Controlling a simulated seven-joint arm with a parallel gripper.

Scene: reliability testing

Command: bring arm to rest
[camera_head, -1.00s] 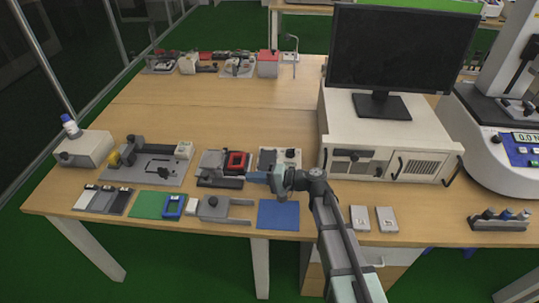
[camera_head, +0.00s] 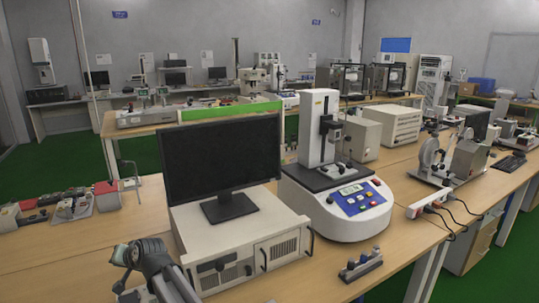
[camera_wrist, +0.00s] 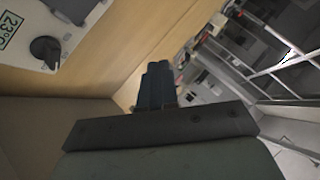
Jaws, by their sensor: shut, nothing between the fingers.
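My gripper (camera_wrist: 157,85) shows in the wrist view as two dark fingers closed together, with nothing between them. A pale wooden surface lies beyond and to the left of them. In the head view only a grey section of my arm (camera_head: 158,268) shows at the bottom left, close to the left front of a beige box-shaped instrument (camera_head: 235,245). The fingertips cannot be made out there.
A black monitor (camera_head: 222,155) stands on the beige instrument. A white test stand (camera_head: 335,205) with a blue panel is to its right. A small rack (camera_head: 360,266) sits near the front edge. In the wrist view, a device with a 23°C display (camera_wrist: 10,28) and black knob is at upper left.

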